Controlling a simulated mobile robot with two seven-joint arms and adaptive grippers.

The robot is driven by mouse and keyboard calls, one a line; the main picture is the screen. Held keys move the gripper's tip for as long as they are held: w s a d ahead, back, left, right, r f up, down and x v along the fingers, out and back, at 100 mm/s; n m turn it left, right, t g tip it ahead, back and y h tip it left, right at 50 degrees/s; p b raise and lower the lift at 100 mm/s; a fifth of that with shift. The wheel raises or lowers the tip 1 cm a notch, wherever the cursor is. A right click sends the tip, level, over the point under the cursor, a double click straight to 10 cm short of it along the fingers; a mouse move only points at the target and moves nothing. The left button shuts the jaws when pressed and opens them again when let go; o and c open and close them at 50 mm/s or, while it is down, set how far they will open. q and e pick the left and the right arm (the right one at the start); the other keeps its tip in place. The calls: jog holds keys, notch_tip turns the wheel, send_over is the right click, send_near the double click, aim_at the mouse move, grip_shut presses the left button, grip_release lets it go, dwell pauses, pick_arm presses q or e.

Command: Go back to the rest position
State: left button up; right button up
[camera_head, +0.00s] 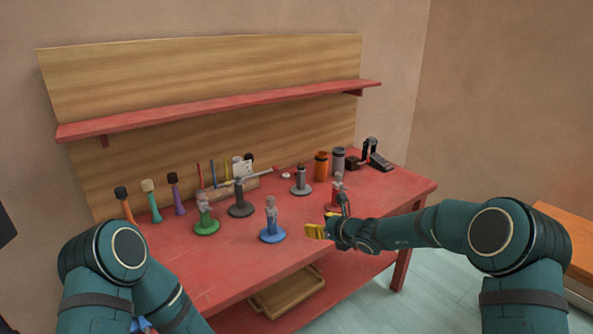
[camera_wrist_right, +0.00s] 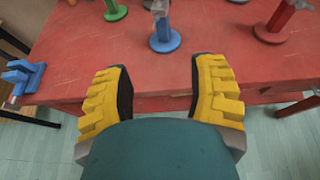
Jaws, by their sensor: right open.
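My right gripper (camera_head: 324,226) has yellow fingers and is near the table's front edge. In the right wrist view (camera_wrist_right: 156,75) its fingers are wide apart with nothing between them. The blue stand (camera_head: 271,225) is upright on the red table (camera_head: 200,280), left of this gripper and apart from it; it also shows beyond the fingers in the wrist view (camera_wrist_right: 164,38). My left arm is folded at the lower left.
A red stand (camera_head: 338,188) is close behind my right gripper. A green stand (camera_head: 206,217) and grey stands (camera_head: 240,203) are further left and back. Several mallets, an orange cylinder (camera_head: 321,167) and a shelf (camera_head: 220,107) are behind. Open floor (camera_head: 440,290) lies right of the table.

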jog(key=s+d+f+n+g+h, duration=0.25)
jog(key=s+f+n+g, duration=0.45)
jog(key=s+f+n, duration=0.85)
pick_arm(q)
jog(key=s+a+m+g+y, duration=0.1)
jog(key=s+a+m+g, duration=0.1)
jog(key=s+a, duration=0.3)
jog(key=s+r+g, duration=0.1)
jog(key=s, duration=0.3)
jog(key=shift+s+a+m, duration=0.15)
jog(key=shift+m, duration=0.25)
pick_arm(e)
jog(key=s+f+n, duration=0.2)
jog(key=s+n, duration=0.1)
jog(key=s, duration=0.4)
jog(key=s+f+n+g+h, duration=0.1)
jog(key=s+f+n, duration=0.2)
jog(key=s, duration=0.5)
jog(key=s+d+f+n, duration=0.1)
jog(key=s+f+n, duration=0.1)
jog(key=s+n, duration=0.3)
jog(key=s, duration=0.3)
jog(key=shift+s+f+g+h, duration=0.15)
jog(key=shift+f+g+h, duration=0.15)
jog(key=shift+f+h, duration=0.05)
